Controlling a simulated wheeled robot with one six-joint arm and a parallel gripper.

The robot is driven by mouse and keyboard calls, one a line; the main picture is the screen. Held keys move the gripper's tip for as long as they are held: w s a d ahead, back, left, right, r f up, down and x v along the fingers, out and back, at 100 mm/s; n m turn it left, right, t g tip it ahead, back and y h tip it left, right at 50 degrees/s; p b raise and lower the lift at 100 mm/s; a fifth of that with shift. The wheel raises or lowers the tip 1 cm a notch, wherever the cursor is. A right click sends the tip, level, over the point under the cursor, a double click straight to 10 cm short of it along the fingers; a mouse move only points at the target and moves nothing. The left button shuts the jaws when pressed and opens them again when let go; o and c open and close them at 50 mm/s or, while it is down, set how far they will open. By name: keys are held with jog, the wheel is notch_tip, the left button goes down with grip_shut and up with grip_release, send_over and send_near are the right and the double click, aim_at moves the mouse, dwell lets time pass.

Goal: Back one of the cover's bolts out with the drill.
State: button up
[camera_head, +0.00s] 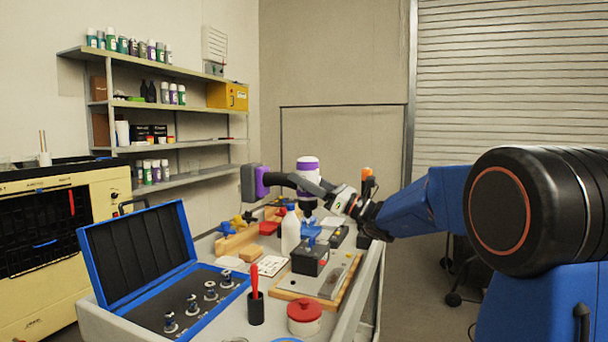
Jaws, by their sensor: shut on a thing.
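My gripper (322,188) is shut on the black handle (284,179) of a drill, held above the far half of the bench. The drill's white and purple body (308,164) points up and its nose points down. Its grey and purple battery end (254,183) sticks out to the left. Below the nose is a blue part (311,231); I cannot tell whether the bit touches anything. The cover and its bolts are too small or hidden to make out for certain.
On the bench (232,331) are an open blue case (212,318) with several bits, a white bottle (290,232), a black box (310,258) on a wooden-edged plate (338,277), a red screwdriver (255,281) in a black cup and a red-lidded pot (305,317). Shelves stand behind.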

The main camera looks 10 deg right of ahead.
aim_at(304, 167)
jog(key=shift+f, duration=2.9)
jog(key=shift+r, duration=4.5)
jog(key=shift+w, duration=0.1)
